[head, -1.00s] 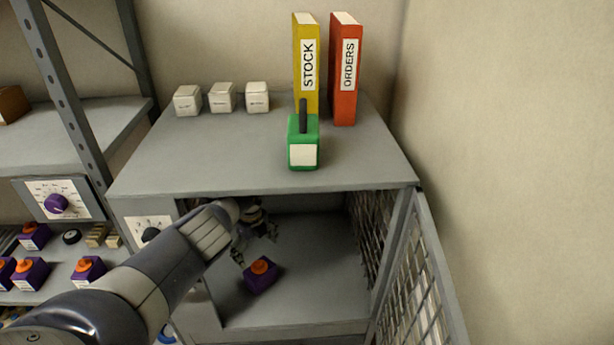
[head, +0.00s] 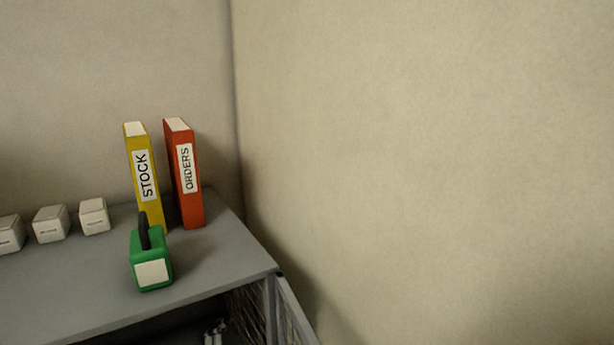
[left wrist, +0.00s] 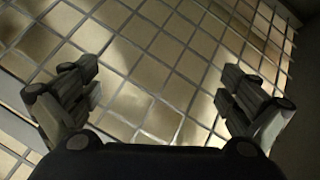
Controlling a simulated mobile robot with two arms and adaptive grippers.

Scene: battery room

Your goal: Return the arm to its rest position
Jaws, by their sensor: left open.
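My left gripper (left wrist: 158,85) is open in the left wrist view, its two fingers spread wide with nothing between them. The rest of my left arm is out of the head view. My right gripper is in neither view.
The grey cabinet top (head: 200,270) bears a green block with a black handle (head: 150,260), a yellow STOCK binder (head: 145,180), a red ORDERS binder (head: 185,175) and small white boxes (head: 50,224). The open mesh door (head: 292,318) stands at the right, near the bare wall (head: 430,170).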

